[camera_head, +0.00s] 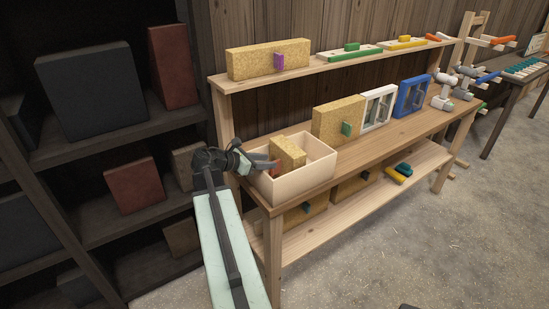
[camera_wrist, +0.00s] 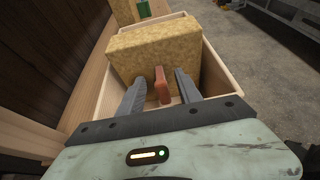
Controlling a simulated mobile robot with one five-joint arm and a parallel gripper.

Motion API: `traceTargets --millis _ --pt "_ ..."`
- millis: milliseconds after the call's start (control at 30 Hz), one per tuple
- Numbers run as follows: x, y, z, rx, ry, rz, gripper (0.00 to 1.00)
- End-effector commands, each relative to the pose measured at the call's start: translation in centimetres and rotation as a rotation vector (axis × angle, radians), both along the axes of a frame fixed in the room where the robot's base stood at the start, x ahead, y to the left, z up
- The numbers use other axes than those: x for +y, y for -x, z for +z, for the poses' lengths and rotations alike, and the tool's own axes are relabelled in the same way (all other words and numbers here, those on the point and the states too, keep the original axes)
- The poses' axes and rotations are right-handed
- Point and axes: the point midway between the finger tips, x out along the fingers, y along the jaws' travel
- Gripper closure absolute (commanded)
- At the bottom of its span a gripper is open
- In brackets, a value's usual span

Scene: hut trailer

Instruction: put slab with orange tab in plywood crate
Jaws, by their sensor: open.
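The yellowish slab (camera_head: 289,152) stands inside the pale plywood crate (camera_head: 307,183) on the bench's middle shelf, its top above the rim. In the wrist view the slab (camera_wrist: 155,45) is between the crate's walls (camera_wrist: 218,75). Its red-orange tab (camera_wrist: 162,86) faces my gripper (camera_wrist: 158,88). The gripper is open, with one finger on each side of the tab and gaps showing beside it. In the head view my gripper (camera_head: 263,165) reaches over the crate's left side. The slab's lower part is hidden by the crate.
Right of the crate stand a slab with a green tab (camera_head: 338,120), a white frame (camera_head: 378,107) and a blue frame (camera_head: 412,96). A slab with a purple tab (camera_head: 268,59) is on the upper shelf. A dark shelf unit (camera_head: 80,150) stands at left.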

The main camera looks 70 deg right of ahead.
Motion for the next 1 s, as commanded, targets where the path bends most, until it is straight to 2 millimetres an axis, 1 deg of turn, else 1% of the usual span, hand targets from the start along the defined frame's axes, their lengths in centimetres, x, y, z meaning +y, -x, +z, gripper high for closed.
traceTargets --millis 33,200,300,433,733,800,867,933,967,1000 --pt "1.2 -0.7 1.2 0.001 0.001 0.004 0.59" --pt "4.2 -2.8 2.7 0.001 0.002 0.003 0.59" --pt "5.4 -3.6 3.1 0.002 0.001 0.004 0.59" --pt "6.1 -4.1 3.4 0.002 0.002 0.002 0.59" --pt "6.2 -4.1 3.3 0.001 0.003 0.002 0.59" --pt "6.7 -4.6 3.0 -0.021 0.002 0.003 0.59" --pt "8.1 -6.1 2.1 -0.091 -0.005 0.003 0.59" --pt "11.6 -9.4 0.0 -0.245 -0.030 -0.007 0.59" --pt "13.8 -11.1 -1.1 -0.328 -0.049 -0.017 0.59" --pt "17.1 -13.5 -2.7 -0.449 -0.083 -0.043 0.59"
